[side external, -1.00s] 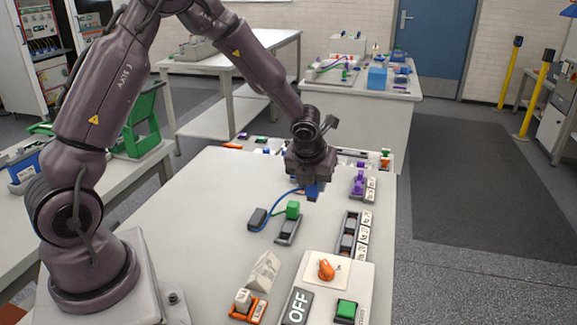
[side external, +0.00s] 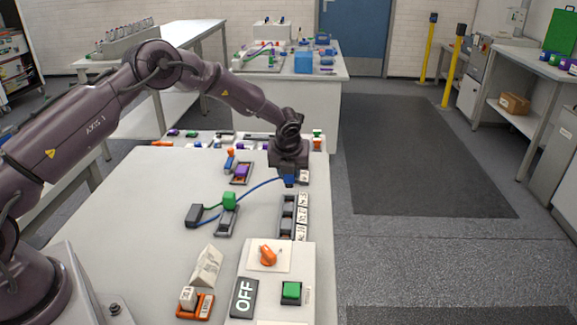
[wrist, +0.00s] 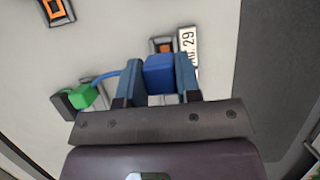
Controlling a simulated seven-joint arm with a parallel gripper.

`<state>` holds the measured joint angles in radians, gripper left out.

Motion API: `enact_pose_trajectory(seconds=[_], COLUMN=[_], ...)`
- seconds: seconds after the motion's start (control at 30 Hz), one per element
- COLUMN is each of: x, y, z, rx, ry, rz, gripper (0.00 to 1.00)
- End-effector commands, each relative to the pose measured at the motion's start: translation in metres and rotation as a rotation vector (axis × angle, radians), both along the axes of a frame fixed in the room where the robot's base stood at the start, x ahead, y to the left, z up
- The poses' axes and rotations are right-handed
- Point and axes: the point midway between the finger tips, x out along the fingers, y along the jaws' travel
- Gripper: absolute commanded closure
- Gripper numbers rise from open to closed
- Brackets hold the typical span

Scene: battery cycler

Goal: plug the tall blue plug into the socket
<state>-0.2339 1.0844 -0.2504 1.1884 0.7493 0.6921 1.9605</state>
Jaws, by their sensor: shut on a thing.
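My gripper (side external: 289,168) is shut on a blue plug (wrist: 158,72), held between its two blue-grey fingers in the wrist view. The plug also shows under the gripper in the side view (side external: 289,177). A blue cable (side external: 250,187) runs from it to a dark grey block (side external: 193,215) on the table. My gripper hides this socket in the side view. I cannot tell whether the plug touches it.
A green block (side external: 229,200) stands on a grey strip left of the gripper. A labelled grey strip (side external: 287,215) and a panel with an orange knob (side external: 267,255) lie nearer the camera. Several small parts line the far edge.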

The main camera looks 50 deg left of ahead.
Motion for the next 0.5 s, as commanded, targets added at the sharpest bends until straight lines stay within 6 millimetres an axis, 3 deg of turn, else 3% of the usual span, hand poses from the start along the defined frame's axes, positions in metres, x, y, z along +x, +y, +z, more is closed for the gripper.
enact_pose_trajectory(seconds=[0.5], x=[0.0], y=[0.0], z=[-0.045], rx=[0.0], ry=[-0.001], rz=[-0.001], gripper=[0.93])
